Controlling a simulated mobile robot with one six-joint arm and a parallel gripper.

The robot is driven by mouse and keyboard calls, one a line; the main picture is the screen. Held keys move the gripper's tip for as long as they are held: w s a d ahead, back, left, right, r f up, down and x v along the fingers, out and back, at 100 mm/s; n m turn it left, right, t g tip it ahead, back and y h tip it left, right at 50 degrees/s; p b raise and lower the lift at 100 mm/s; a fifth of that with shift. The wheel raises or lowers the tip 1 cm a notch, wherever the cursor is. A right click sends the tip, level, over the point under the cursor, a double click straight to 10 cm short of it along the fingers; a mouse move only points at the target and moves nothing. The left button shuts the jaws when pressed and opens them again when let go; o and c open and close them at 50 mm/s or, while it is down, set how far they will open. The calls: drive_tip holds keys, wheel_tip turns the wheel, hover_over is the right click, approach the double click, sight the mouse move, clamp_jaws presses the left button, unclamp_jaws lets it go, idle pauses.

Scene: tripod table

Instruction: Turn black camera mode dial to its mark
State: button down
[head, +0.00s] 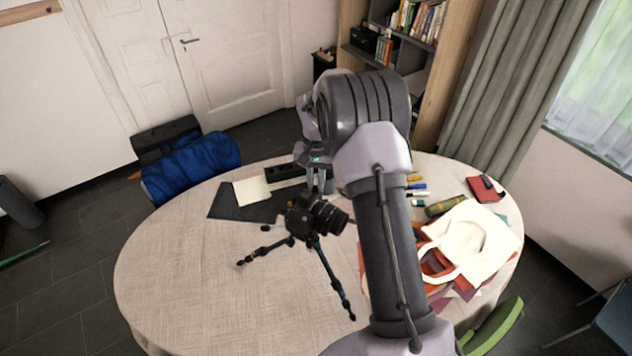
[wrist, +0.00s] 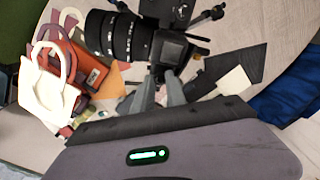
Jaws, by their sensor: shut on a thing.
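A black camera (head: 320,214) with a thick lens stands on a small black tripod (head: 318,262) on the round table. In the wrist view the camera (wrist: 125,38) fills the top middle, its ribbed lens pointing left. My gripper (head: 319,189) reaches down onto the camera's top from above. In the wrist view the two grey fingers of my gripper (wrist: 163,76) come close together at the camera body, shut on the mode dial. The dial is hidden between the fingertips, and its mark cannot be made out.
The pale tabletop (head: 185,270) is clear at front left. A dark mat (head: 232,205) with a cream sheet (head: 252,190) lies behind the camera. Markers (head: 416,186), a tote bag (head: 476,240) and coloured papers lie at right. The tripod legs spread widely.

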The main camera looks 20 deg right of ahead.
drive_tip(key=c, duration=1.3)
unclamp_jaws()
drive_tip(key=shift+d, duration=0.1)
drive_tip(key=shift+c, duration=0.2)
